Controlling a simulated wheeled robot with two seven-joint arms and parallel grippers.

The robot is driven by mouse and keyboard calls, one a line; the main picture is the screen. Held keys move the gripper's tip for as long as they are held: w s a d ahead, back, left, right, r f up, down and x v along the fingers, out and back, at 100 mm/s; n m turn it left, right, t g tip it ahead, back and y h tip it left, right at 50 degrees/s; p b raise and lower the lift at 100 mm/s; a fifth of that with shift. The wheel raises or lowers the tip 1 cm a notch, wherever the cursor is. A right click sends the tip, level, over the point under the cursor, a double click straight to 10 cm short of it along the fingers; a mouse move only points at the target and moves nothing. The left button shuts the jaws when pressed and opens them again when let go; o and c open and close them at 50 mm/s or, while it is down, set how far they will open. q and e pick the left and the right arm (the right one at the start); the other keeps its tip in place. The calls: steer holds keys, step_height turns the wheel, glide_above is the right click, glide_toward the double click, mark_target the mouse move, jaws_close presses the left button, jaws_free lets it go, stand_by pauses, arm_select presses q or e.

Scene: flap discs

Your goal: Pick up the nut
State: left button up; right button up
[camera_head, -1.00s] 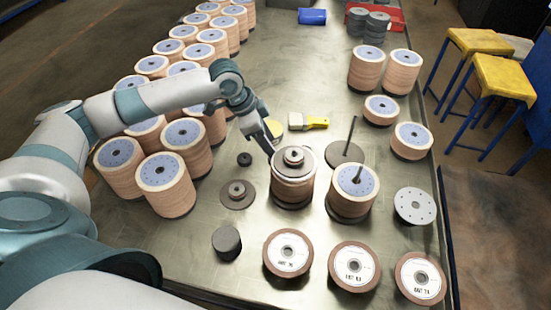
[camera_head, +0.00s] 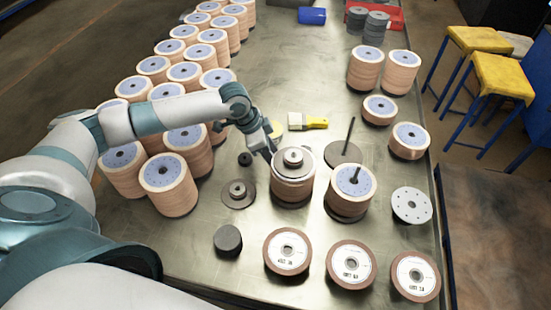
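A round grey-brown nut-like piece (camera_head: 293,156) sits on the plate on top of a disc stack (camera_head: 293,187) in the middle of the table. A small dark ring (camera_head: 245,159) lies on the table to its left, and a flanged round piece (camera_head: 238,192) lies below that; I cannot tell for certain which piece is the nut. My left gripper (camera_head: 268,151) points down at the upper left edge of the middle stack, close to the nut-like piece. Its fingers are too small and partly hidden to judge. My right gripper is not in view.
Tall disc stacks (camera_head: 168,186) crowd the left side. A second stack with a spindle (camera_head: 352,185) stands to the right, near a base with an upright rod (camera_head: 347,143). A yellow brush (camera_head: 307,122) lies behind. Labelled discs (camera_head: 287,251) line the front edge.

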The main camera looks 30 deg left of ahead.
arm_select(q)
steer(key=c, duration=0.8)
steer(key=shift+r, duration=0.15)
steer(key=shift+r+b, duration=2.15)
steer(key=shift+r, duration=6.75)
steer(key=shift+s+f, duration=0.1)
